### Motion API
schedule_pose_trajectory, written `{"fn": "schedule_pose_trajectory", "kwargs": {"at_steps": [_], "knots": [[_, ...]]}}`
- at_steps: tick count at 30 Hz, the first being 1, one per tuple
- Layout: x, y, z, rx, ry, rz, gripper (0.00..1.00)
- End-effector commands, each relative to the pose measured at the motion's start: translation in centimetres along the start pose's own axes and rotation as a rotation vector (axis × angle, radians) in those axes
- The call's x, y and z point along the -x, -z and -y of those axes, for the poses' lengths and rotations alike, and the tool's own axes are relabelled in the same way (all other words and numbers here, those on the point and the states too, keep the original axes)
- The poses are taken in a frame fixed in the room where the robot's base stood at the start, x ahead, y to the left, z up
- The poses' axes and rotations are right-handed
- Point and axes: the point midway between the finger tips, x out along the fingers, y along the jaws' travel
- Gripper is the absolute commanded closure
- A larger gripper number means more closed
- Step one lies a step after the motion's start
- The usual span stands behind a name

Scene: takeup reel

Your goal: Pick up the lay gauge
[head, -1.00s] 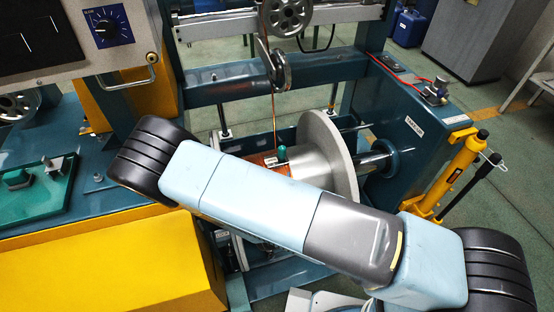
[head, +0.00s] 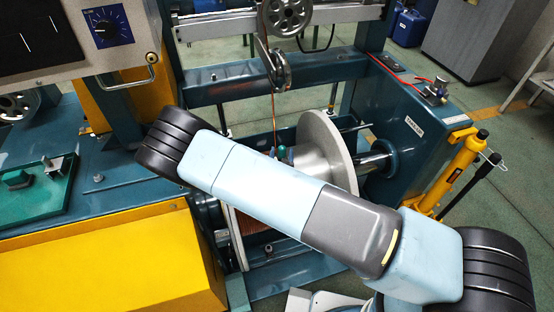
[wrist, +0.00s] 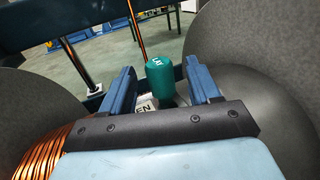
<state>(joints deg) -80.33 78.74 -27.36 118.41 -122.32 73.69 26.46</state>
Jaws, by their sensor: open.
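The lay gauge shows a green rounded cap (wrist: 160,78) in the wrist view, with a pale lettered part (wrist: 147,104) low beside it. My gripper (wrist: 160,68) is open, with one blue finger on each side of the green cap and visible gaps to it. I cannot tell how deep the cap sits between the fingers. In the head view only the green top (head: 281,152) shows above my arm, in front of the reel flange. My gripper is hidden there behind my arm.
The grey reel flange (wrist: 245,60) stands close on the right in the wrist view. Copper wire windings (wrist: 42,150) lie at lower left, beside another flange (wrist: 28,105). A copper wire (wrist: 136,28) runs down just behind the cap. A teal crossbar (head: 225,88) spans behind the reel.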

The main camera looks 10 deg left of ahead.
Motion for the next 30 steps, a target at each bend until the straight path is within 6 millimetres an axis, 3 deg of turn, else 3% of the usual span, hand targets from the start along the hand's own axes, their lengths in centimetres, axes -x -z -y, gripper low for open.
{"fn": "schedule_pose_trajectory", "kwargs": {"at_steps": [4, 11, 30], "knots": [[-1.6, 0.0, 0.0, 0.0, 0.0, 0.001, 0.39], [-1.7, 0.0, 0.0, 0.0, 0.0, 0.0, 0.39], [-1.7, 0.0, 0.0, 0.0, 0.0, 0.0, 1.0]]}}
